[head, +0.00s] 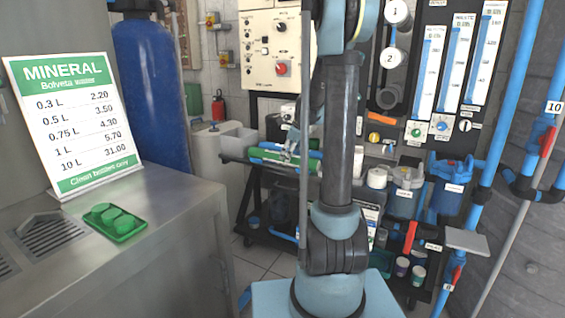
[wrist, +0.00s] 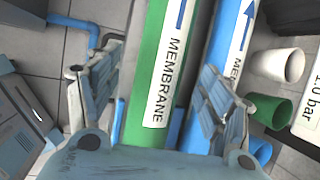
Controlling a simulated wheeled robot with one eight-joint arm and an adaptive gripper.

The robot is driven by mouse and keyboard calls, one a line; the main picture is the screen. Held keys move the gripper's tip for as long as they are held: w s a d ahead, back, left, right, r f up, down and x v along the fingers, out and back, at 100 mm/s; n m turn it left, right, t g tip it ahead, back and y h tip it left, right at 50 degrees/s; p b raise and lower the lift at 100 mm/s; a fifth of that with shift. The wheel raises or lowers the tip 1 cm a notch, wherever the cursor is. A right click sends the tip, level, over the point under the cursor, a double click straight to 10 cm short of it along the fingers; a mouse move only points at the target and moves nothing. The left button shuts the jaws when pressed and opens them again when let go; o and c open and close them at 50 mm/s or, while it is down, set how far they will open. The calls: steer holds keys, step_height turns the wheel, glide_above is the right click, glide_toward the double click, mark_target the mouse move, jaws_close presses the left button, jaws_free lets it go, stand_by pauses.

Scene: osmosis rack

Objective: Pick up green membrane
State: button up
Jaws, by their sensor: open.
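The green membrane (wrist: 138,100) is a long green tube with a white label reading MEMBRANE and a blue arrow. In the wrist view it runs between the two fingers of my gripper (wrist: 160,70), nearer the left finger, with a gap on that side. My gripper is open, with nothing clamped. A blue membrane (wrist: 197,115) lies alongside on the right, partly hidden by the right finger. In the head view the green membrane (head: 270,156) lies on top of the dark cart, partly hidden behind my arm.
Cups stand right of the tubes in the wrist view, including a white cup (wrist: 282,65) and a green cup (wrist: 268,108). In the head view, blue filter housings (head: 451,190) stand right of my arm. A steel counter (head: 150,215) with a price sign (head: 75,120) is at left.

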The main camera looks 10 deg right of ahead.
steer(key=shift+x, duration=2.1)
steer(key=shift+w+a+r, duration=0.1)
steer(key=shift+w+a, duration=0.05)
steer(key=shift+w, duration=0.05)
steer(key=c, duration=1.3)
